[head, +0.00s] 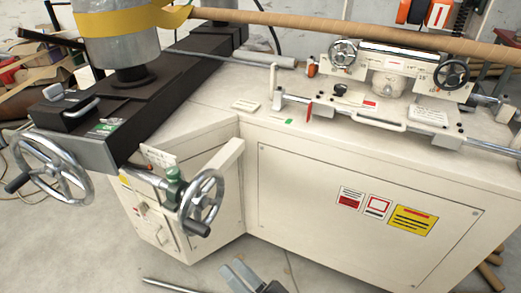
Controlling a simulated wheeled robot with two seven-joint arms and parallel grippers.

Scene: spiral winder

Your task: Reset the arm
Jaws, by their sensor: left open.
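My left gripper (240,273) shows at the bottom edge of the head view, low in front of the machine's cabinet. Its grey fingers are apart and hold nothing that I can see. The rest of it is cut off by the frame. My right gripper is not in view. The spiral winder (330,185) is a cream cabinet. A large spoked handwheel (52,170) is at its left end, and a smaller handwheel (201,203) is on its front corner. Both stand apart from the left gripper.
A long brown tube (370,33) crosses above the machine. A carriage with two hand knobs (395,75) sits on top. A grey drum with a yellow band (117,45) stands at the upper left. Cardboard scraps lie far left. Concrete floor (90,245) is mostly clear.

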